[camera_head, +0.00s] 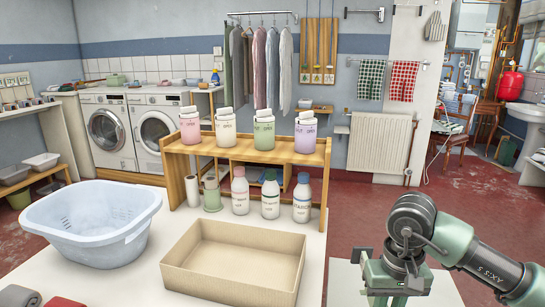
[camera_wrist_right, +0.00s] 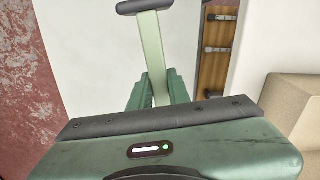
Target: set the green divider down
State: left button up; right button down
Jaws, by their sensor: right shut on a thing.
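My right gripper (camera_head: 393,278) is low at the right of the head view, over a white surface and to the right of the cardboard tray. In the right wrist view its two green fingers (camera_wrist_right: 159,88) are shut on a pale green upright strip, the green divider (camera_wrist_right: 153,50). A dark grey bar (camera_wrist_right: 145,6) lies across the divider's far end. The gripper's body hides the near part of the divider. I cannot tell whether the divider touches the surface below. In the head view I cannot make out the divider clearly. My left gripper is not in view.
The open cardboard tray (camera_head: 236,291) stands empty at the front of the white table, beside a pale blue basket (camera_head: 92,228). A wooden strip with dark clips (camera_wrist_right: 215,55) shows in the wrist view.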

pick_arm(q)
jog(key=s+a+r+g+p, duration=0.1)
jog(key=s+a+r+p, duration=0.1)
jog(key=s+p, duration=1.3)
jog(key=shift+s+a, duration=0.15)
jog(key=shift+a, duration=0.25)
pick_arm(e)
jog(key=s+a+r, duration=0.3)
jog(key=s+r, duration=0.8)
jog(key=r, duration=0.1)
jog(key=shift+a+n, duration=0.4)
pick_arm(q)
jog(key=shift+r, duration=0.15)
